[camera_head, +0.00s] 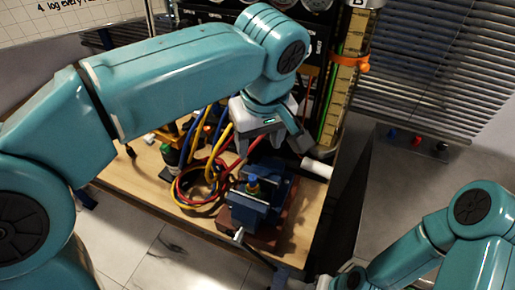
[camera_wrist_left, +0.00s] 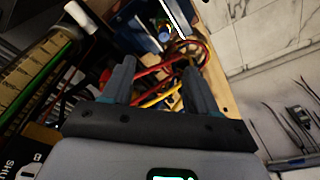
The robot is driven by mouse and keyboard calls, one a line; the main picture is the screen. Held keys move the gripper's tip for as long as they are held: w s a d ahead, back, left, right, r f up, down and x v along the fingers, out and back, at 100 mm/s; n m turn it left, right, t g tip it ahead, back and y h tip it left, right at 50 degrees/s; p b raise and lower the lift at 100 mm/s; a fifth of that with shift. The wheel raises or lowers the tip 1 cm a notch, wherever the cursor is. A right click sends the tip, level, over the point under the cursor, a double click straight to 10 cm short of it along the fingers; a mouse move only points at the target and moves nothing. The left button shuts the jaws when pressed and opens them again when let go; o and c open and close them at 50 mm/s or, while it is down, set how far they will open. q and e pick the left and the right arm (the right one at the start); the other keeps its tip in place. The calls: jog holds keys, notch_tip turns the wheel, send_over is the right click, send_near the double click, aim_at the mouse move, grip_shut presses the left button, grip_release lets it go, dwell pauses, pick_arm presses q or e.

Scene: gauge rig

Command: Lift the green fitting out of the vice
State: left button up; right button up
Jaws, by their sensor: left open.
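The blue vice (camera_head: 248,208) stands near the front edge of the wooden bench. In the left wrist view the vice (camera_wrist_left: 135,28) and the fitting (camera_wrist_left: 164,34) show at the top, beyond the fingertips. My left gripper (camera_head: 270,146) is open and empty, above and behind the vice, apart from the fitting. Its two fingers (camera_wrist_left: 156,72) also show in the left wrist view. My right gripper (camera_head: 338,281) is only partly in view at the bottom edge.
Red, yellow and blue hoses (camera_head: 200,182) lie coiled left of the vice. A white cylinder (camera_head: 317,168) lies to its right. A yellow ruler (camera_head: 340,100) with an orange clamp stands at the back right. The vice handle (camera_head: 238,236) sticks out in front.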

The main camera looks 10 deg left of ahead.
pick_arm(q)
notch_tip(320, 180, down, 3)
jog(key=s+a, duration=0.1)
send_over(254, 175)
jog(key=s, duration=0.1)
jog(key=f, duration=0.5)
jog(key=shift+d+f, duration=0.25)
jog(key=shift+f, duration=0.15)
jog(key=f, duration=0.2)
jog(key=a+f, duration=0.1)
jog(key=f, duration=0.1)
jog(key=shift+s, duration=0.25)
jog(key=shift+w+d+f, duration=0.1)
jog(key=shift+w+f, duration=0.2)
jog(key=shift+f, duration=0.3)
jog(key=shift+w+d+f, duration=0.1)
jog(key=shift+w+f, duration=0.2)
jog(key=shift+f, duration=0.3)
jog(key=shift+s+a, duration=0.15)
jog(key=shift+s, duration=0.15)
jog(key=shift+w, duration=0.25)
jog(key=c, duration=0.9)
grip_shut()
jog(key=shift+c, duration=0.5)
grip_release()
jog(key=shift+s, duration=0.15)
grip_shut()
pick_arm(e)
jog(key=shift+s+r, duration=0.2)
jog(key=shift+s, duration=0.1)
